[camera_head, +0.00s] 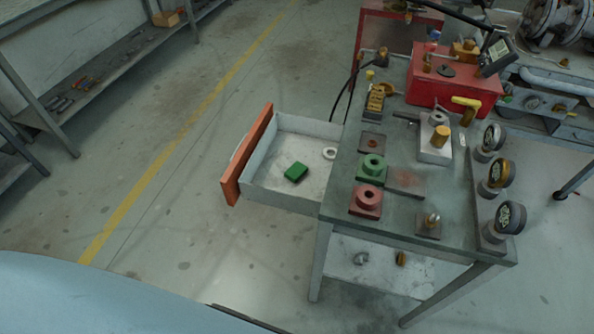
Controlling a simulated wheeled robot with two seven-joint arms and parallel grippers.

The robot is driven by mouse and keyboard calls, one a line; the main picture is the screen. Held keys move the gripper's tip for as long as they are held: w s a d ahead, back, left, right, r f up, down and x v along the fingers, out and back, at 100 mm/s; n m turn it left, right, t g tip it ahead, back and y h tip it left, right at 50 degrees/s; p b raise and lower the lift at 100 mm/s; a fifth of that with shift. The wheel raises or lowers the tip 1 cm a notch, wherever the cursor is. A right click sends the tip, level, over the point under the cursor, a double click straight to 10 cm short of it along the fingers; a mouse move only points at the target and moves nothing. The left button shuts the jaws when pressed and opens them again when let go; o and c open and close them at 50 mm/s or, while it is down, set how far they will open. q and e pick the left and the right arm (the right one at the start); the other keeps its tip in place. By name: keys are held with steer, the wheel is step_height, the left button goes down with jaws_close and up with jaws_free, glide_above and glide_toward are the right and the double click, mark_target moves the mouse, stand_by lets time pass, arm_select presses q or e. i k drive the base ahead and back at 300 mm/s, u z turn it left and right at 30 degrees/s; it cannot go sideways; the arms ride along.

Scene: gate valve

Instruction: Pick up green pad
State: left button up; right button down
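A small green pad (296,172) lies flat inside the open drawer (284,203), near the middle of its floor. The drawer has white walls and an orange-red front and sticks out from the left side of the workbench (340,185). A green block with a raised round collar (371,167) stands on the bench top, to the right of the drawer. Neither of my grippers shows in the head view.
A white ring (329,153) also lies in the drawer. The bench carries a red block with a collar (366,200), a red toolbox (455,82), a valve fitting (436,142) and several gauges (494,177) along the right edge. Floor left of the drawer is clear.

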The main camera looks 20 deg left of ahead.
mark_target(298, 170)
steer(key=z, duration=2.35)
steer(key=k, duration=0.9)
steer(key=u, duration=1.4)
